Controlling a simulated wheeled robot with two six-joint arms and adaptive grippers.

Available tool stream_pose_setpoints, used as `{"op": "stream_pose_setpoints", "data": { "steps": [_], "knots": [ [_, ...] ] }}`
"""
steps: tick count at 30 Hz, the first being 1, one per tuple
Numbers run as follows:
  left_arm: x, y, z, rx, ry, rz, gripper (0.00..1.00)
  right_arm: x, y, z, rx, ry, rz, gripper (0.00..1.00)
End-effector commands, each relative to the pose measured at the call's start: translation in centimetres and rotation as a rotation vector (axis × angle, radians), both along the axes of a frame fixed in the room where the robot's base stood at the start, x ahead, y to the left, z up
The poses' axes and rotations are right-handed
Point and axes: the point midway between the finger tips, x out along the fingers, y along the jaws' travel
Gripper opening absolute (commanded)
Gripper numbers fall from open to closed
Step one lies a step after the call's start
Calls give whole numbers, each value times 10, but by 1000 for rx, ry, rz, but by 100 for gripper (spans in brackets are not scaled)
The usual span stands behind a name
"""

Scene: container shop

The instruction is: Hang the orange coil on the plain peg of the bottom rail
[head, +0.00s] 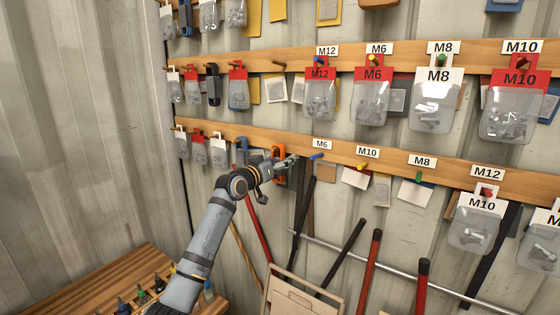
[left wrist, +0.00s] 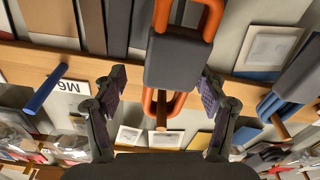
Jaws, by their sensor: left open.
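The orange coil (head: 281,151) is at the bottom rail (head: 450,172), left of the blue M6 peg. In the left wrist view the coil (left wrist: 214,18) is an orange loop bound by a dark grey wrap (left wrist: 175,62). A plain wooden peg (left wrist: 161,112) shows inside its small loop end, so the coil appears to hang there. My left gripper (head: 290,163) is at the coil in the head view. In the left wrist view its two fingers (left wrist: 163,78) stand open on either side of the wrap, apart from it. My right gripper is not in view.
A blue coil (left wrist: 270,108) hangs on a neighbouring peg. The blue peg (left wrist: 45,88) is on the other side. Long-handled tools (head: 368,270) lean below the rail, by a silver bar. Bagged parts (head: 320,98) hang on the rail above. A wooden bench (head: 90,285) is lower left.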

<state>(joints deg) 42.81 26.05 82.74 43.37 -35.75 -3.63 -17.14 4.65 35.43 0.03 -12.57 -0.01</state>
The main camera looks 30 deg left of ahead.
Motion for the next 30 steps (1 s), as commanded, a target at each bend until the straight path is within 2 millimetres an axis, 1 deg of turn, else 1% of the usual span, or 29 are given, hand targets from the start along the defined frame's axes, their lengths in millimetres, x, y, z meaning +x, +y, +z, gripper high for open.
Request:
{"op": "stream_pose_setpoints", "data": {
  "steps": [2, 9, 12, 16, 24, 26, 27, 28, 29, 30],
  "knots": [
    [-10, 3, -1, 5, 1, 2, 72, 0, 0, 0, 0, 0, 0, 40],
    [-55, 8, -3, 8, 1, 2, 72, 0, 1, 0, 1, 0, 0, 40],
    [-66, 10, -3, 5, 0, 2, 72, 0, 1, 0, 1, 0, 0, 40],
    [-72, 9, -2, 2, 0, -1, 72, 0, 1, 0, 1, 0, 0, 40],
    [-71, 10, -4, 0, 2, 1, 72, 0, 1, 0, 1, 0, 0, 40],
    [-68, 12, -15, -2, 17, 9, 72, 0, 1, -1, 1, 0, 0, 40],
    [-65, 16, -30, -4, 36, 21, 72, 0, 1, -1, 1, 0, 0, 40],
    [-62, 20, -45, -7, 54, 31, 72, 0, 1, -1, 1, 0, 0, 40],
    [-59, 25, -64, -8, 79, 45, 72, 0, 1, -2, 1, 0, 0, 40],
    [-56, 31, -94, -9, 117, 66, 72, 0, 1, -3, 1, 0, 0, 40]
  ]
}}
